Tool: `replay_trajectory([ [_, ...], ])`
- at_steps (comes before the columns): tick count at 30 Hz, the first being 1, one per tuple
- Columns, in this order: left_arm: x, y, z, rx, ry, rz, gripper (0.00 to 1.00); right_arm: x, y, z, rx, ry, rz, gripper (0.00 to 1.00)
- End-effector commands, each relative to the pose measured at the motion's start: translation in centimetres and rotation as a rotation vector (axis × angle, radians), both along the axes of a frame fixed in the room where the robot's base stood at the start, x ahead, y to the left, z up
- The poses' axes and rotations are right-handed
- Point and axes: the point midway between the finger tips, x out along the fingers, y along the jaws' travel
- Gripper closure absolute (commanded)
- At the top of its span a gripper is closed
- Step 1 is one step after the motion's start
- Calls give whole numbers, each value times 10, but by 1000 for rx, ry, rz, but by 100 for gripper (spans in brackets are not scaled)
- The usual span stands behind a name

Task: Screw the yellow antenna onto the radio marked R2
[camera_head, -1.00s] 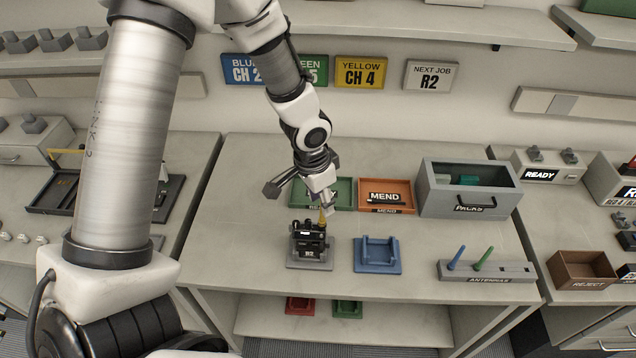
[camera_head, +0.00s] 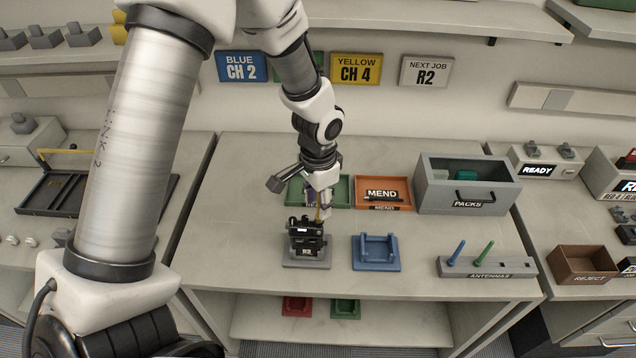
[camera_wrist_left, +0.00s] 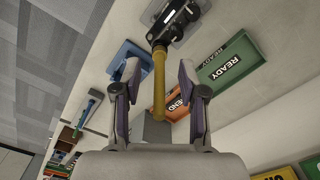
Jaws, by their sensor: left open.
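The black radio (camera_head: 306,238) marked R2 sits in a grey holder (camera_head: 306,264) on the middle table. The yellow antenna (camera_head: 318,212) stands upright at the radio's top in the head view. In the left wrist view the yellow antenna (camera_wrist_left: 159,85) runs from the radio (camera_wrist_left: 176,22) back between my fingers. My left gripper (camera_head: 321,204) is just above the radio. The wrist view shows its two fingers (camera_wrist_left: 159,70) apart, one on each side of the antenna, with gaps. Whether the antenna's base is fully seated is too small to tell. My right gripper is not in view.
A blue cradle (camera_head: 377,254) is empty right of the radio. The antenna rack (camera_head: 512,270) holds a blue and a green antenna. Behind are the green READY tray (camera_head: 343,188), orange MEND tray (camera_head: 399,183) and grey PACKS box (camera_head: 432,193). A brown REJECT bin (camera_head: 581,276) is at right.

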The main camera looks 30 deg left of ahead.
Motion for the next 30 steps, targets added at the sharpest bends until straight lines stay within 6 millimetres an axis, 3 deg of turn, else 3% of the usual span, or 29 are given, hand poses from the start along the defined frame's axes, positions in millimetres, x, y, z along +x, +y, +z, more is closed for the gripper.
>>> replay_trajectory([
  [4, 0, 0, -14, 0, 1, 0, 58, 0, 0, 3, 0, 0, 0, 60],
  [11, 0, 0, -17, 0, -1, 0, 58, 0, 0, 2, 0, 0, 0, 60],
  [12, 0, 0, -17, 0, -2, 0, 65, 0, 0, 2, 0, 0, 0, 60],
  [15, 0, 0, -17, 0, -1, 0, 100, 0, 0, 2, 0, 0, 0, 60],
  [23, 0, 0, -16, 0, -1, -9, 100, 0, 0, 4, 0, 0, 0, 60],
  [30, 0, 0, -14, -1, 0, -132, 100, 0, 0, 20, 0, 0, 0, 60],
])
